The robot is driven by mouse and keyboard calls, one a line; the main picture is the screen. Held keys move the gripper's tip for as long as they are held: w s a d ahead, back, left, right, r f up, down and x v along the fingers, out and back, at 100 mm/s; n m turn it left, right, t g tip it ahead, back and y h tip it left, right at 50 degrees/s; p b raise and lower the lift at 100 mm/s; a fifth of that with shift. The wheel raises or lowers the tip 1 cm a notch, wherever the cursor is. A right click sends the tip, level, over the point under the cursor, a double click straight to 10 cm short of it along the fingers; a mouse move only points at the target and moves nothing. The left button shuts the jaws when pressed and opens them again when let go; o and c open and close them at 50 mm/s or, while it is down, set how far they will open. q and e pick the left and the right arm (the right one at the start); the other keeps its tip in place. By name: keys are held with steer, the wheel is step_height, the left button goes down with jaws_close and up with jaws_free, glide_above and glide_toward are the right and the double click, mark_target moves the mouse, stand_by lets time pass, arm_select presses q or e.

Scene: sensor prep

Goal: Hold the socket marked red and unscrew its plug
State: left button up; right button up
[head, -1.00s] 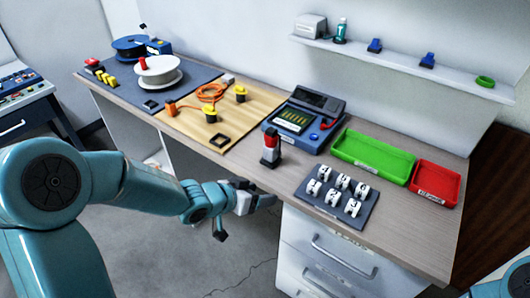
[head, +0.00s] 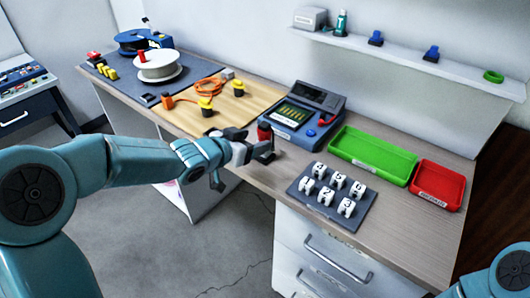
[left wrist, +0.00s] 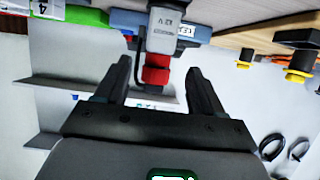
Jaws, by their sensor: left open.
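A small upright piece with a red top (head: 264,130) stands on the desk in front of the blue meter. In the left wrist view its grey, labelled body (left wrist: 165,33) and red end (left wrist: 156,74) show. My left gripper (head: 264,151) is beside it in the head view and partly hides its lower part. In the left wrist view my left gripper (left wrist: 155,80) is open, with a finger on either side of the red end and a gap to each. My right gripper is out of view; only part of my right arm shows at the lower right corner.
The blue meter (head: 287,129) stands close behind. A dark pad (head: 316,207) with several white numbered pieces lies to the right, then a green tray (head: 375,157) and a red tray (head: 437,187). Yellow-topped black pieces (head: 206,106) and an orange cable (head: 207,85) lie left.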

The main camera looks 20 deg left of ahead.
mark_target(268, 138)
arm_select(q)
steer(key=x, duration=0.3)
steer(key=shift+a+f, duration=0.1)
steer(key=x, duration=0.4)
steer(key=shift+w+d+f, duration=0.2)
steer(key=shift+d+f, duration=0.05)
steer(key=shift+f, duration=0.2)
steer(key=shift+s+r, duration=0.15)
steer(key=c, duration=1)
steer(key=shift+c, duration=1)
step_height(268, 138, up, 20)
steer(key=p, duration=1.3)
